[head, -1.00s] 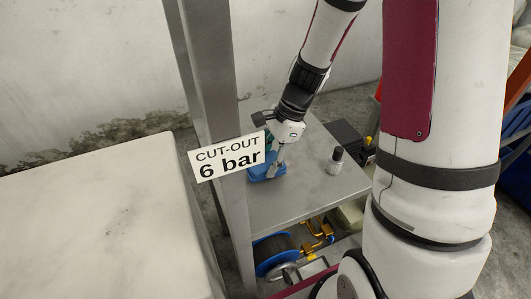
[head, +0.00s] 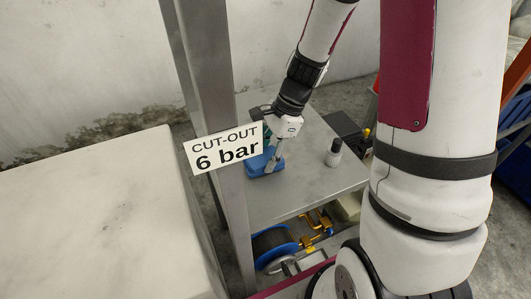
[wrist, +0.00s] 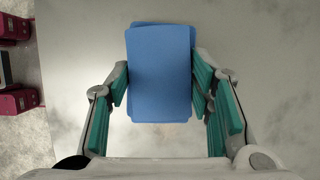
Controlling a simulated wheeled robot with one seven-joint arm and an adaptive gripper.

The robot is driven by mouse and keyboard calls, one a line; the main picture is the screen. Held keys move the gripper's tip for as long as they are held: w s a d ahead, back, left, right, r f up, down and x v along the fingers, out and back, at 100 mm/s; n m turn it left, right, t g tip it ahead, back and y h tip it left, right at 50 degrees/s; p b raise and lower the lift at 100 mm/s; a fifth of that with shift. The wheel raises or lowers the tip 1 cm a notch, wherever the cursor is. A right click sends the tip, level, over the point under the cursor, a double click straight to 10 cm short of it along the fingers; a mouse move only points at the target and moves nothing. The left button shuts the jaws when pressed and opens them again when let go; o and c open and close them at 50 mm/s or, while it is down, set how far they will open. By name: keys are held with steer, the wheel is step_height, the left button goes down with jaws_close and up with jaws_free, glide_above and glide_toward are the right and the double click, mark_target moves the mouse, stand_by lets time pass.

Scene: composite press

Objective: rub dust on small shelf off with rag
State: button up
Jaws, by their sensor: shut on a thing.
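The blue rag (head: 262,165) is a folded block on the left part of the small grey metal shelf (head: 315,185). My gripper (head: 272,158) points down at the shelf and is shut on the rag. In the wrist view the rag (wrist: 160,75) sits between the green-padded fingers of my gripper (wrist: 160,90). The rag looks to be at the shelf surface; whether it touches is hard to tell. Faint greyish dust smudges (wrist: 270,113) show on the shelf to the right of the rag in the wrist view. The sign hides part of the shelf's left side.
A small bottle with a black cap (head: 333,153) stands on the shelf to the right. A metal post (head: 215,100) with a "CUT-OUT 6 bar" sign (head: 224,148) rises at the shelf's left. A blue-rimmed spool (head: 275,250) and brass fittings (head: 312,232) lie below. A pale block (head: 100,220) stands left.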

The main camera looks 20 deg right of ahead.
mark_target(297, 156)
steer(key=shift+f, duration=0.6)
stand_by(0.3)
steer(key=shift+d+r, duration=0.15)
steer(key=shift+d, duration=1.15)
steer(key=shift+d+f, duration=0.15)
steer(key=shift+d, duration=1.8)
steer(key=shift+d+f, duration=0.1)
steer(key=shift+d, duration=1.85)
steer(key=shift+d+r, duration=0.1)
steer(key=shift+d, duration=0.05)
steer(key=shift+a+r+p, duration=0.1)
steer(key=shift+a+p, duration=0.35)
steer(key=shift+a, duration=4.95)
